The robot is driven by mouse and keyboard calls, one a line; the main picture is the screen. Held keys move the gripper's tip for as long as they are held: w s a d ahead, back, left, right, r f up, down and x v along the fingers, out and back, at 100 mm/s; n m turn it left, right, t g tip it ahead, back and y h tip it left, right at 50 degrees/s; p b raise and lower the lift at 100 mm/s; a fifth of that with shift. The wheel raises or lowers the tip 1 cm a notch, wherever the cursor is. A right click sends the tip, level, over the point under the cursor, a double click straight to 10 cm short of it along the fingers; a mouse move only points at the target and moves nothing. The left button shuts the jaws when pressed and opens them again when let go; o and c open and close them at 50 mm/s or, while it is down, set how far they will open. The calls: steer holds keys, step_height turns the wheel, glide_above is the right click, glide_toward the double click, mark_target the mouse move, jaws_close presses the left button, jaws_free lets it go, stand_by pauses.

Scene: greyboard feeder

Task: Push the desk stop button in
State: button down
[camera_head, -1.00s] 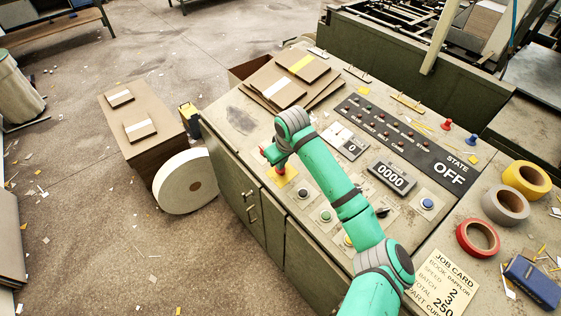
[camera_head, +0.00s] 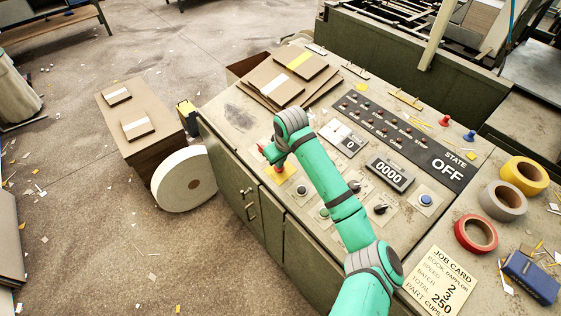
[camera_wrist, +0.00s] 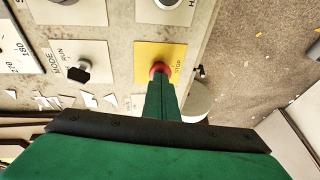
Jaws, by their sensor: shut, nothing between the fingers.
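The stop button (camera_wrist: 159,69) is a round red cap on a yellow plate marked STOP (camera_wrist: 151,50) in the wrist view. In the head view, the yellow plate (camera_head: 287,172) shows at the near left edge of the desk panel, partly hidden by my arm. My gripper (camera_wrist: 160,80) is shut and empty, with its green fingers lined up on the red cap and covering its lower part. I cannot tell whether the tips touch it or how far in the cap is. The state display (camera_head: 447,166) reads OFF.
A black mode knob (camera_wrist: 79,72) sits beside the stop plate. A blue button (camera_head: 426,200), a counter (camera_head: 390,174) and tape rolls (camera_head: 524,176) lie to the right. Stacked boards (camera_head: 290,78) lie at the back. A white roll (camera_head: 185,181) stands on the floor left of the desk.

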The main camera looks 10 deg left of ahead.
steer(key=a+v, duration=0.1)
steer(key=v, duration=1.2)
steer(key=shift+r, duration=0.45)
steer(key=shift+f, duration=0.1)
